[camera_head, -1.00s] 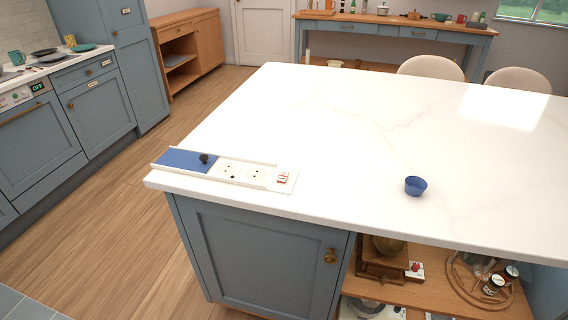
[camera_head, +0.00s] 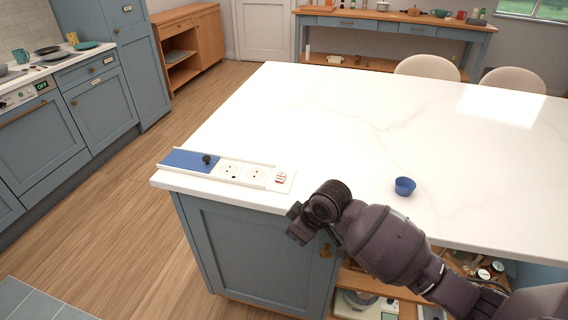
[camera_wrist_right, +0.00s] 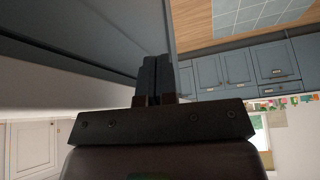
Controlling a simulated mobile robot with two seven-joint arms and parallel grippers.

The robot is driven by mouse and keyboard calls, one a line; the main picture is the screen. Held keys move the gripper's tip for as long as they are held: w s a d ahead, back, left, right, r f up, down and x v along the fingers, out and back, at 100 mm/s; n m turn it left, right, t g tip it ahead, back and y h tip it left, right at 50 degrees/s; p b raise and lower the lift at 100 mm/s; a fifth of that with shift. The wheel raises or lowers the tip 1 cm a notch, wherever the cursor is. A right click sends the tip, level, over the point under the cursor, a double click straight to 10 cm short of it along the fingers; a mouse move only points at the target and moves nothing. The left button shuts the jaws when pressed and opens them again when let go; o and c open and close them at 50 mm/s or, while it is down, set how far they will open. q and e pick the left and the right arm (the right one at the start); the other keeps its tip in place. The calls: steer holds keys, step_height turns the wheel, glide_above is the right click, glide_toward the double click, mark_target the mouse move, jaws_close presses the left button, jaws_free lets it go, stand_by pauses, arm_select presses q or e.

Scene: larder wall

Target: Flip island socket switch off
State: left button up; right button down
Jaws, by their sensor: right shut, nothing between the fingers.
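The island socket strip (camera_head: 228,170) lies on the near left corner of the white island top. It has a blue sliding cover (camera_head: 186,160) with a dark knob at its left and two round sockets in the middle. A small red and white switch (camera_head: 281,178) sits at its right end; its position is too small to tell. My right gripper (camera_head: 299,224) is in front of the island's near edge, right of and nearer than the switch, apart from it. In the wrist view the right gripper's fingers (camera_wrist_right: 157,80) are together and empty. My left gripper is not in view.
A blue bowl (camera_head: 404,186) stands on the island top (camera_head: 340,130) to the right of the strip. Below the top are a blue cabinet door (camera_head: 255,255) and an open shelf with jars, partly hidden by my right arm. The top around the switch is clear.

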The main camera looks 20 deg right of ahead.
steer(key=w+r, duration=0.2)
steer(key=r, duration=0.1)
steer(key=w+d+r+n+g, duration=0.1)
steer(key=w+r, duration=0.1)
steer(key=r, duration=0.1)
steer(key=w+r+n+h, duration=0.1)
steer(key=w+r, duration=0.2)
steer(key=r, duration=0.1)
steer(key=shift+d+g+p, duration=0.25)
steer(key=shift+g+p, duration=0.05)
step_height(320, 180, up, 10)
glide_above(280, 174)
steer(key=s+d, duration=0.2)
steer(key=s, duration=0.1)
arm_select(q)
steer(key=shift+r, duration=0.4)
arm_select(e)
steer(key=shift+d+r+n, duration=0.2)
steer(key=shift+r+n, duration=0.1)
steer(key=shift+r, duration=0.05)
